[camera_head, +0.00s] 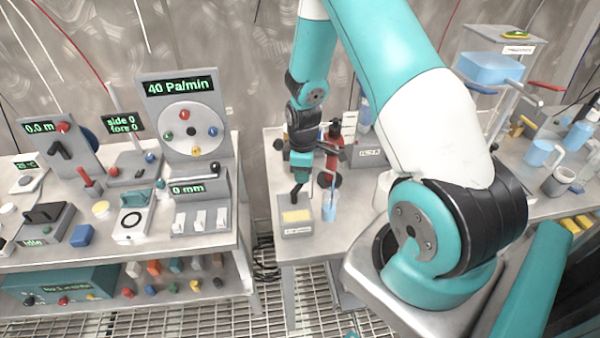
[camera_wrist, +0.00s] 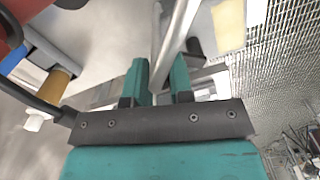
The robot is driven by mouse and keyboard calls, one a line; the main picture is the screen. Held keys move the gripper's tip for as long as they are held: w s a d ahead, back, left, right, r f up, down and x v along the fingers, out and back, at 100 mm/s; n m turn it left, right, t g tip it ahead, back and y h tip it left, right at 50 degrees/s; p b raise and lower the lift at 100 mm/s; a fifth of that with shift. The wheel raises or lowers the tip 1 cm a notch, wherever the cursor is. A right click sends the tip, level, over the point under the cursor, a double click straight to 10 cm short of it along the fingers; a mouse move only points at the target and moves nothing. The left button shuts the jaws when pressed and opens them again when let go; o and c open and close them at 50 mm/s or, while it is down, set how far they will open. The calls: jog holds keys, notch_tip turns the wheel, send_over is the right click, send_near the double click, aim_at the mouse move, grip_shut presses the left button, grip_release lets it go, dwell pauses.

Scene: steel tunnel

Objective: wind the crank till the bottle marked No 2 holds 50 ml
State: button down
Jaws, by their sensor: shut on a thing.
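My gripper (camera_head: 299,172) hangs over the middle table in the head view. In the wrist view its teal fingers (camera_wrist: 162,80) are shut on a grey metal bar, which looks like part of the crank (camera_wrist: 178,35). The rest of the crank is mostly hidden by my gripper. A small vessel with blue liquid (camera_head: 329,212) stands just right of my gripper, below a thin bent tube. I cannot read a No 2 mark or the level on it. A grey box with a yellow top (camera_head: 297,216) is in front of my gripper.
A red and black apparatus (camera_head: 333,133) stands close behind my gripper. The left table holds a panel reading 40 Pa/min (camera_head: 183,88) and several instruments. A blue tank (camera_head: 490,67) on a stand and a blue jug (camera_head: 541,153) are at the right.

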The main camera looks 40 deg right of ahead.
dwell(0.4)
jog(key=c, duration=1)
grip_release()
jog(key=shift+r, duration=0.1)
notch_tip(320, 180, up, 17)
jog(key=b, duration=0.2)
jog(key=shift+r+b, duration=0.15)
jog(key=shift+b, duration=0.15)
